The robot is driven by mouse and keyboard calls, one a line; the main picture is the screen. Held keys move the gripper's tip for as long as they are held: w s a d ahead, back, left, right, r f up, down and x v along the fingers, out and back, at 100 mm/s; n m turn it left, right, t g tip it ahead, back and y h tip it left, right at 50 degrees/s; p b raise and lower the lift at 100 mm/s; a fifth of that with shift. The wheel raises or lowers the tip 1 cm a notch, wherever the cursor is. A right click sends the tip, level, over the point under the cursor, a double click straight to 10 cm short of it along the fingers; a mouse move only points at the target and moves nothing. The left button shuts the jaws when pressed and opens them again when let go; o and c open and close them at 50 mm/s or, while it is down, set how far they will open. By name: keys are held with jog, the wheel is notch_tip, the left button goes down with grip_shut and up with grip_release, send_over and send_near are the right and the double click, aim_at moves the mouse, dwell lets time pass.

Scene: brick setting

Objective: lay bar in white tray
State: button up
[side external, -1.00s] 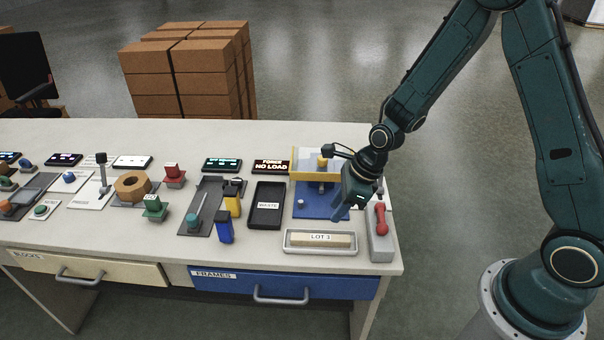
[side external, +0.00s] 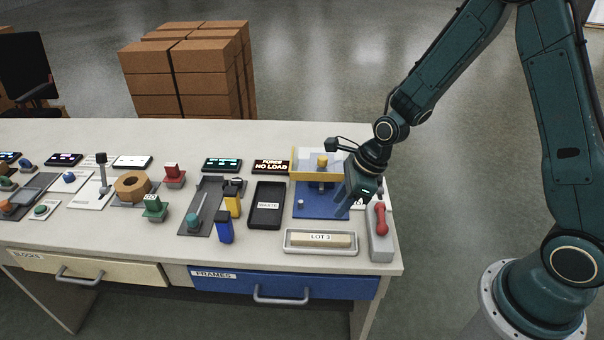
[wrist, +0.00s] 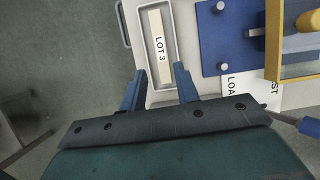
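A pale bar (side external: 320,240) labelled "LOT 3" lies flat inside the shallow white tray (side external: 289,250) at the front right of the table. In the wrist view, the bar (wrist: 157,25) lies lengthwise along the tray (wrist: 126,22), inside its rim. My gripper (side external: 350,207) hangs above the table, behind and to the right of the tray, apart from the bar. In the wrist view, my gripper (wrist: 158,82) has its two blue fingers spread, with nothing held between them.
A blue fixture plate (side external: 312,208) with a yellow-framed guard stands behind the tray. A grey unit with a red handle (side external: 381,218) is right of it. A black "WASTE" tray (side external: 267,220) and blue and yellow blocks stand to the left. Drawers are below the table's front edge.

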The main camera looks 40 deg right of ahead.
jog(key=s+d+r+n+t+h, duration=0.1)
jog(key=s+d+r+n, duration=0.1)
jog(key=s+r+n, duration=0.6)
jog(key=s+d+r+n+t+h, duration=0.1)
jog(key=s+r+n, duration=0.4)
jog(key=r+n, duration=0.7)
jog(key=s+d+r+n+h, duration=0.1)
jog(key=s+r+n, duration=0.3)
jog(key=s+n, duration=0.2)
jog(key=s, duration=0.2)
jog(key=shift+s+d+r+n, duration=0.25)
jog(key=shift+s+n, duration=0.05)
jog(key=shift+s, duration=0.1)
